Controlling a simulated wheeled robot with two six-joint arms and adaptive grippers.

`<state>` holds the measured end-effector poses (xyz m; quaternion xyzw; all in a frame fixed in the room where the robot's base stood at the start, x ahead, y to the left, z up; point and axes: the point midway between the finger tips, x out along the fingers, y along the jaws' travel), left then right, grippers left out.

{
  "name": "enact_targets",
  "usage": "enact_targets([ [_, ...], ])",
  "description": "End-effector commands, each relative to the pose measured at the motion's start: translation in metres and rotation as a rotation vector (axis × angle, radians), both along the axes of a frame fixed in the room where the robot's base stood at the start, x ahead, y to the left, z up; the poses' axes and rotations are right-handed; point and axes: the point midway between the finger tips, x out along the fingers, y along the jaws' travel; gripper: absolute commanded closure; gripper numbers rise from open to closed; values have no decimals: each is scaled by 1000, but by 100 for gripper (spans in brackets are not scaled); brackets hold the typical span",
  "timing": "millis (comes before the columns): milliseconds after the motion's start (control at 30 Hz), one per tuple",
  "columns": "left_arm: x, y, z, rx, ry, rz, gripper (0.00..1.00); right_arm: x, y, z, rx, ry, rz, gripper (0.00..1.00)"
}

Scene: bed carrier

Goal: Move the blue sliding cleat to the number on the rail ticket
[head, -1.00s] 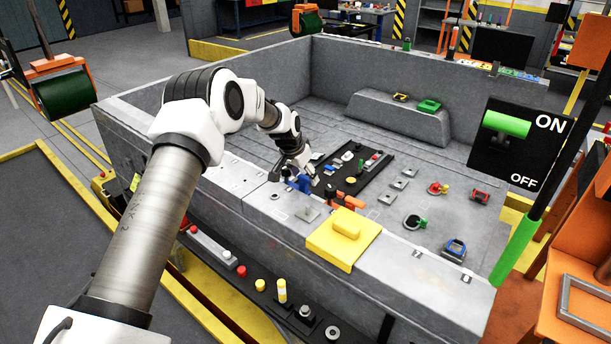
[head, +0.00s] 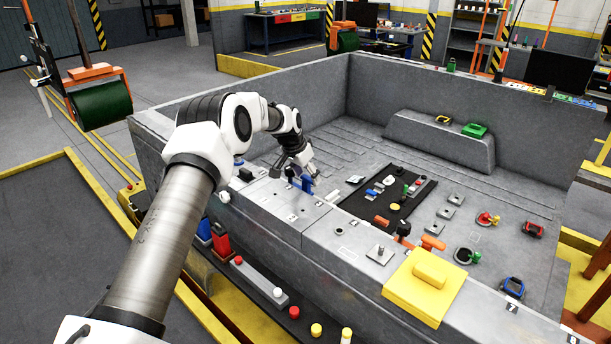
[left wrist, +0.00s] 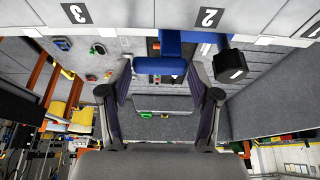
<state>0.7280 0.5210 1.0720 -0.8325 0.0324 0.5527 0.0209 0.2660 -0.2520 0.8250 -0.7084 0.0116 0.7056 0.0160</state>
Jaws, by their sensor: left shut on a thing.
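The blue sliding cleat (head: 307,184) is at the near wall's top ledge, at the far-left part of it. My left gripper (head: 303,168) is over it, and the gripper is shut on it. In the left wrist view the blue cleat (left wrist: 160,66) lies between my two fingers (left wrist: 160,80). A number plate "2" (left wrist: 208,17) is just right of the cleat there, and a plate "3" (left wrist: 77,14) is farther left. I cannot make out the rail ticket. My right gripper is not in view.
A black block (left wrist: 230,65) stands close beside the cleat, and it also shows on the ledge (head: 245,174). A yellow block (head: 425,287) and orange-handled clamp (head: 400,228) are farther right along the wall. The bed floor beyond holds several small parts.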

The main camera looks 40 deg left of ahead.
Motion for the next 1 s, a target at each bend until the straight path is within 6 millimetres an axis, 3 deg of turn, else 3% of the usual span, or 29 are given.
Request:
enact_targets([
  [433, -1, -1, -3, 2, 5, -3, 100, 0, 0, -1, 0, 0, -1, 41],
  [467, -1, -1, -3, 2, 5, -3, 34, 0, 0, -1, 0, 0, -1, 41],
  [500, -1, -1, -3, 1, 5, -2, 20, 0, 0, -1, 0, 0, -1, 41],
  [533, -1, -1, -3, 1, 5, -2, 12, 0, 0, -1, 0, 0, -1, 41],
  [867, -1, 0, 0, 1, 2, -2, 12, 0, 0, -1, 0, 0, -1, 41],
  [1000, -6, 0, 14, -2, 1, -1, 12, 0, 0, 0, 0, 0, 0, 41],
])
